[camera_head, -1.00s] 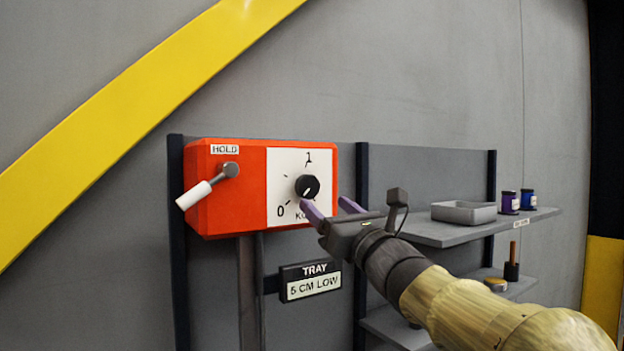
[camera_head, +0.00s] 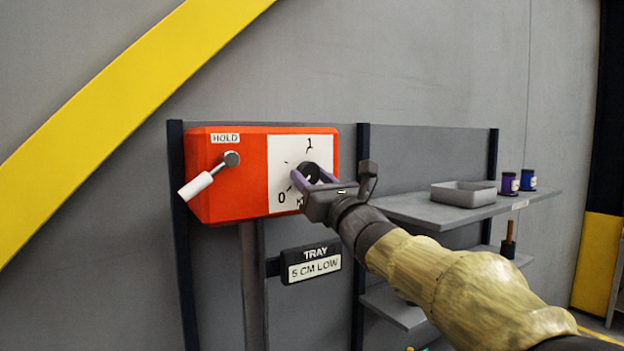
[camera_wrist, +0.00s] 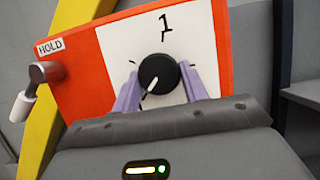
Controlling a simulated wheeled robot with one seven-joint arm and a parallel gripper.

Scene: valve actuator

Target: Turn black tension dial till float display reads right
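The black dial (camera_head: 308,172) sits on the white scale plate of an orange-red box (camera_head: 232,186). In the wrist view the dial (camera_wrist: 158,74) has a white pointer line aimed down and left, towards the 0 side. The scale shows a 1 at the top. My gripper (camera_head: 312,180) has its two purple fingers (camera_wrist: 160,92) apart, one on each side of the dial's lower half. I cannot tell whether they touch it. The display (camera_head: 311,265) below the box reads "TRAY 5 CM LOW".
A lever with a white handle (camera_head: 198,184), under a HOLD label, is on the box's left.

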